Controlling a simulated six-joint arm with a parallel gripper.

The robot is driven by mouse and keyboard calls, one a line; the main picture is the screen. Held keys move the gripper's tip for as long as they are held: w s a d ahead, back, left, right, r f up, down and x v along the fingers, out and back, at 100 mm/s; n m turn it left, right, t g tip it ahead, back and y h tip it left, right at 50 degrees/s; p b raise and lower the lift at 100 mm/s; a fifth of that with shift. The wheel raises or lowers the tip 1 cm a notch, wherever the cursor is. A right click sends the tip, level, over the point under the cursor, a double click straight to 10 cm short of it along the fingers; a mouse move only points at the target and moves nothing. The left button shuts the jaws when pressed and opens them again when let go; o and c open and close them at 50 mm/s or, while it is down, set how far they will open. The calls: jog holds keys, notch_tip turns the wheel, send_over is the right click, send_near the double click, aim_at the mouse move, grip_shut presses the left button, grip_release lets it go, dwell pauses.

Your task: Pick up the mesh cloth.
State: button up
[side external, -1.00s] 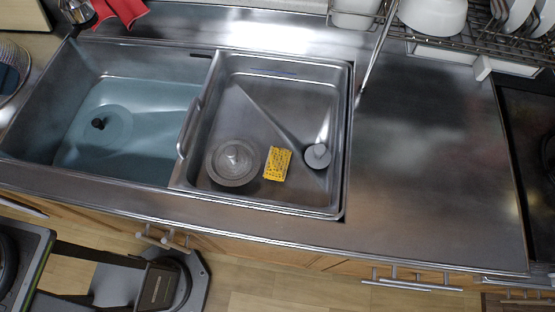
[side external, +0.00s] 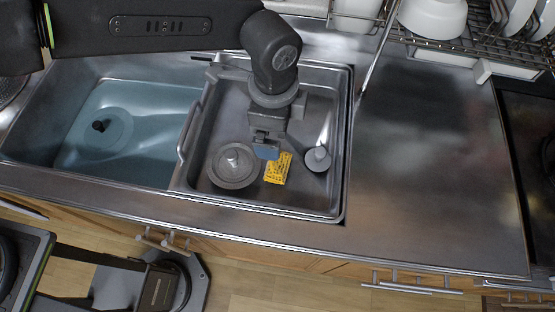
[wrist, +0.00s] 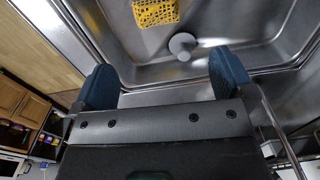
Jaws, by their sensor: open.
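The yellow mesh cloth (side external: 278,170) lies flat on the floor of the right sink basin, between a round metal lid-like piece and a small grey plug. In the wrist view the cloth (wrist: 156,11) shows at the top edge, partly cut off, with its holes visible. My gripper (side external: 267,148) hangs over the basin just above and left of the cloth, and its fingertip covers part of that area in the side view. In the wrist view my gripper (wrist: 166,88) has its two blue fingertips wide apart with nothing between them.
The round metal piece (side external: 233,165) sits left of the cloth and the grey plug (side external: 318,158) sits right. Basin walls (side external: 349,120) surround them. A water-filled basin (side external: 150,100) is at left. The steel counter (side external: 430,170) at right is clear; a dish rack (side external: 450,35) stands behind.

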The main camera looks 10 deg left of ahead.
send_over(278, 164)
notch_tip(278, 164, down, 9)
jog(key=shift+d, duration=0.1)
jog(key=shift+f, duration=2.95)
jog(key=c, duration=0.9)
